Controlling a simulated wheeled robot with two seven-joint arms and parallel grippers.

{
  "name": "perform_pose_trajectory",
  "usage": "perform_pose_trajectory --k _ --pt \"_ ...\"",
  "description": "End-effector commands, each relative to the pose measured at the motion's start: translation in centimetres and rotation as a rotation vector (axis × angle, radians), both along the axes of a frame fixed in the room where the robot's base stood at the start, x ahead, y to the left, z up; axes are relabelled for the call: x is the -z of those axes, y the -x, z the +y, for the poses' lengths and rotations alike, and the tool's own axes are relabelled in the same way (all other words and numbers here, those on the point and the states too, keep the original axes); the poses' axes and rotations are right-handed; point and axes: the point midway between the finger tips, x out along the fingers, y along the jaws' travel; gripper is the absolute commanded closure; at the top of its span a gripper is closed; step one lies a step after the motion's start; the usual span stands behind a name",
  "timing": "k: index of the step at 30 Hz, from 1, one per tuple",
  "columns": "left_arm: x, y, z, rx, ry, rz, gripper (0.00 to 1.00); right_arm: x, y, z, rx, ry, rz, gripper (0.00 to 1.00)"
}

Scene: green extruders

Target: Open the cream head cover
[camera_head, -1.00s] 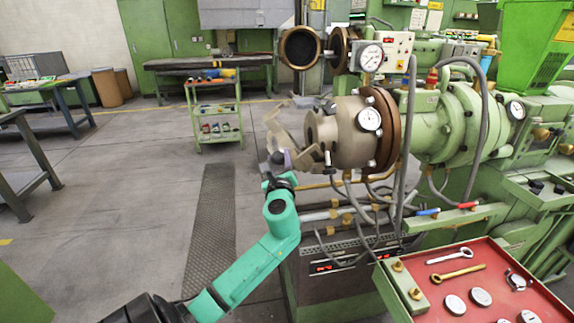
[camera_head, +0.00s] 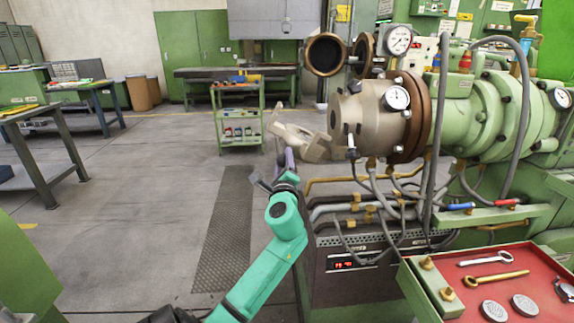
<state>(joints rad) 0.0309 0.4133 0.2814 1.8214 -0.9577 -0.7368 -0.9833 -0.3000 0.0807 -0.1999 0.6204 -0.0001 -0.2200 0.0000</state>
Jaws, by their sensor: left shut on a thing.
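The cream head cover (camera_head: 300,142) stands out to the left of the beige extruder head (camera_head: 362,115), swung away from its front face, which shows uncovered. How it joins the head is hard to see. My left gripper (camera_head: 287,167), on the green arm from below, is shut at the cover's left side by a small purple part. The fingers are small and partly hidden, so the exact contact is unclear. My right gripper is not in view.
Hoses and pipes (camera_head: 350,195) hang below the head, above a dark cabinet (camera_head: 365,265). A red-topped tool tray (camera_head: 513,262) is at lower right. A green trolley (camera_head: 238,142) stands behind on the floor. The floor to the left is open, with a dark grating strip (camera_head: 225,230).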

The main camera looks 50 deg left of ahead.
Motion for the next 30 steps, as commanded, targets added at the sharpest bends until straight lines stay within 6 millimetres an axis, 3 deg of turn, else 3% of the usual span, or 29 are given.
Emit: perform_pose_trajectory --k 1,17,24,30 --pt "0.9 0.1 0.1 -0.001 0.011 -0.025 1.0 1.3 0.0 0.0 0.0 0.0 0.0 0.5" --pt "5.8 0.4 0.3 -0.001 0.16 -0.235 1.0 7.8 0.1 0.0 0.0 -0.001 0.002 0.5" --pt "7.2 0.2 0.2 0.0 0.207 -0.305 1.0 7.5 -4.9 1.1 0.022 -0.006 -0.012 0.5" --pt "7.8 0.1 0.1 0.0 0.23 -0.338 1.0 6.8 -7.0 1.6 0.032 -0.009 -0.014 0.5"
